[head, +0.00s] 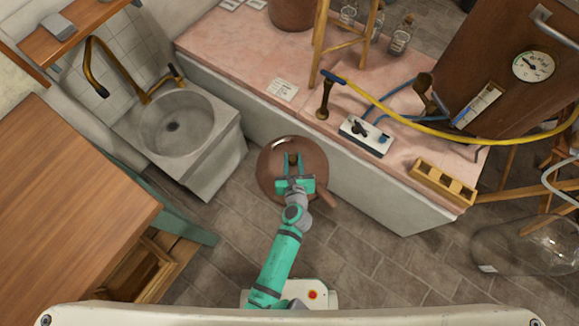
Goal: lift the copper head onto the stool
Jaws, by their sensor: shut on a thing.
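The copper head (268,172) is a round brown dome with a short spout pointing to the lower right. It is over the tiled floor, beside the front of the pink-topped ledge. My gripper (293,160) is over its middle, shut on the small knob at its top, and hides part of the dome. I cannot tell from above whether the head rests on the floor or hangs just over it. A light wooden frame with legs and rungs, which looks like the stool (347,78), stands on the ledge at the top. Its top is cut off by the picture edge.
A stone sink (178,125) stands left, a wooden table (70,200) lower left. A glass vessel (525,245) is on the right floor. Floor below the ledge is clear.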

